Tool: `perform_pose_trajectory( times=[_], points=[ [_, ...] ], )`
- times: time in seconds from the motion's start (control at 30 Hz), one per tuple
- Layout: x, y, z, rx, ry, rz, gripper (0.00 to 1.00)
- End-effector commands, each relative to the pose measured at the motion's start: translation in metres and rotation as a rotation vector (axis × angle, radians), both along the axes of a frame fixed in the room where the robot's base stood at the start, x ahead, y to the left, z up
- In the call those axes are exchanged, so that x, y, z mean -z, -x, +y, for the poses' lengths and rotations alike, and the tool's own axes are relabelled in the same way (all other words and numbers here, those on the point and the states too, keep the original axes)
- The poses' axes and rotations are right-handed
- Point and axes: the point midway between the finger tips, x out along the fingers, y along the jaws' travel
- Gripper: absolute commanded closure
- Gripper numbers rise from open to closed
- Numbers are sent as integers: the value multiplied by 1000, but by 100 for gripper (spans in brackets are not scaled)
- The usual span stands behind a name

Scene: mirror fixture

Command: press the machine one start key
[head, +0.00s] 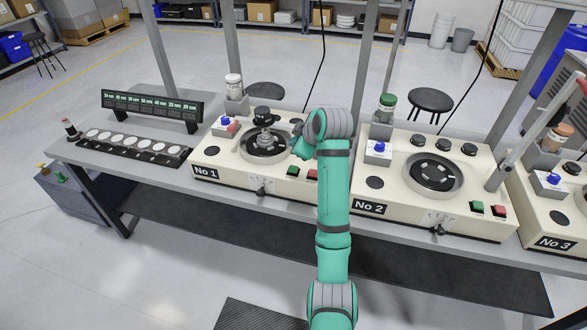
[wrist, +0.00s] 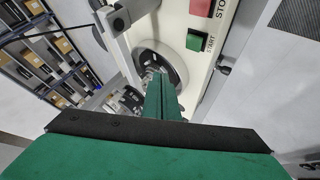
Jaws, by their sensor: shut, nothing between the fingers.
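Machine one (head: 225,168) is the cream unit marked No 1, left of my arm on the bench. Its green start key (head: 293,171) sits on the front right of its top, beside the red stop key (head: 312,175). In the wrist view the green key (wrist: 196,40) with the word START shows up and to the right of my fingers, next to the red key (wrist: 201,7). My gripper (wrist: 163,82) is shut and empty, its green fingers apart from the key in the picture. In the head view my arm hides most of the gripper.
Grey posts (head: 362,60) rise from the bench. A row of white discs (head: 130,142) lies at left.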

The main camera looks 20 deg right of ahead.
Motion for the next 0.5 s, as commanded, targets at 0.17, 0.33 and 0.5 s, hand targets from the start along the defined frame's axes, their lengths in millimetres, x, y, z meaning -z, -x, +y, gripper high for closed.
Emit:
perform_pose_trajectory(
  times=[0.17, 0.33, 0.5],
  points=[
    [24, 1, 0, 0, -1, 2, 100],
    [45, 1, 0, 1, -2, 2, 100],
    [62, 0, 0, -1, 0, 2, 100]
  ],
)
